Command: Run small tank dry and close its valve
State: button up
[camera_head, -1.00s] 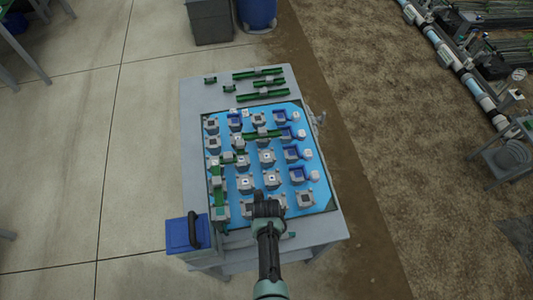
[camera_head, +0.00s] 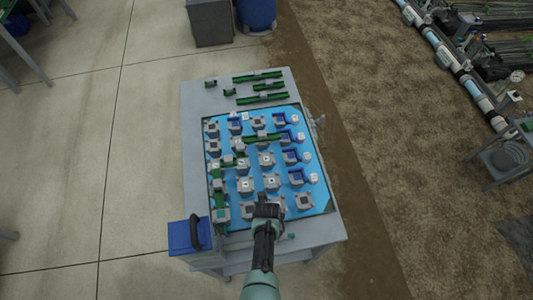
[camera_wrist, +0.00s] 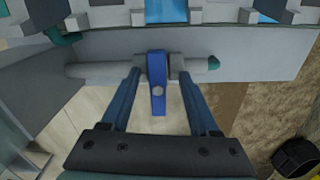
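A blue valve handle (camera_wrist: 157,85) sits on a grey horizontal pipe (camera_wrist: 105,71) in the wrist view. The handle lies crosswise to the pipe and points toward my wrist. My gripper (camera_wrist: 160,85) is open, with one finger on each side of the handle and a gap on both sides. In the head view my gripper (camera_head: 268,207) is over the near edge of a shallow blue-floored tray (camera_head: 287,223) and hides the valve. I cannot tell which vessel is the small tank, nor any liquid level.
The tray holds grey blocks and blue pieces on a grey table (camera_head: 193,125). Green strips (camera_head: 262,98) lie at its far end. A blue box with a black handle (camera_head: 184,238) is at the near left corner.

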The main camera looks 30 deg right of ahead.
jog(key=shift+a+r, duration=0.1)
notch_tip(320, 180, up, 10)
jog(key=p, duration=1)
